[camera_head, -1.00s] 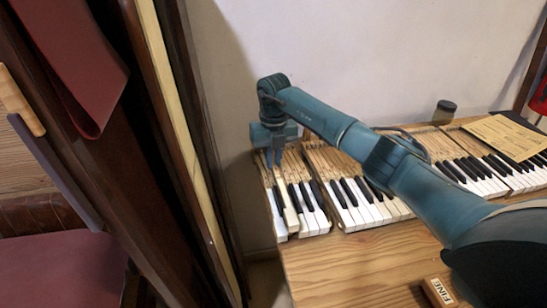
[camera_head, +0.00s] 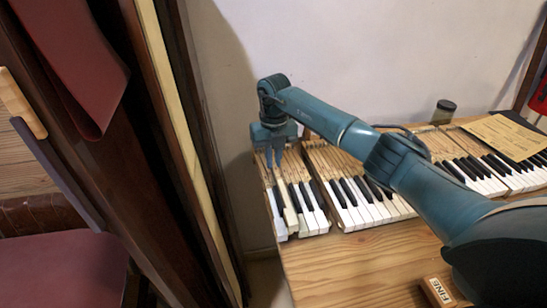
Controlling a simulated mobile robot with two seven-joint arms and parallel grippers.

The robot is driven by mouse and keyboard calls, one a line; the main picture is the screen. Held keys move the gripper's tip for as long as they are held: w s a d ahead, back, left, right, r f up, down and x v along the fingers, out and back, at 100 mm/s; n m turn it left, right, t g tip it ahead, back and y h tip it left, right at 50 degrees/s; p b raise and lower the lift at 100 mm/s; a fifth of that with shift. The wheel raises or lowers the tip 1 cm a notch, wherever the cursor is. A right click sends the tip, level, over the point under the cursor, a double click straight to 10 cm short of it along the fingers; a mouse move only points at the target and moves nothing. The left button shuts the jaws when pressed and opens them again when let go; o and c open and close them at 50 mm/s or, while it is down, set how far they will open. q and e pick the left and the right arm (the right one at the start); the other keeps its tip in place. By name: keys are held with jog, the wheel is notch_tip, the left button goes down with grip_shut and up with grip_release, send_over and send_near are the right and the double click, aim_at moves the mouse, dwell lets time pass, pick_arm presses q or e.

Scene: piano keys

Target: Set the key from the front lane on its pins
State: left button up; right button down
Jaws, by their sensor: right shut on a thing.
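My right gripper (camera_head: 276,163) points down over the leftmost keyboard section (camera_head: 318,218) and is shut on a long pale wooden key (camera_head: 288,206). The key lies lengthwise among the white and black keys, its front end towards me and a little above its neighbours. I cannot tell whether it sits on its pins, as the pins are too small to see. My left gripper is not in view.
More keyboard sections (camera_head: 367,205) lie to the right on the wooden table (camera_head: 350,262). A yellow sheet (camera_head: 497,136) lies at the back right, near a dark jar (camera_head: 444,111). A block marked FINE (camera_head: 440,291) is at the front. A dark wooden upright stands left.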

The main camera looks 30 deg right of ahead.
jog(key=shift+f+b, duration=0.35)
jog(key=shift+f, duration=0.35)
jog(key=c, duration=1.8)
grip_release()
jog(key=shift+r, duration=0.1)
jog(key=shift+r+p, duration=0.95)
jog(key=shift+r, duration=0.15)
jog(key=shift+o, duration=0.2)
jog(key=shift+f, duration=0.1)
jog(key=o, duration=0.5)
jog(key=shift+r+p, duration=1.9)
jog(key=shift+r, duration=0.65)
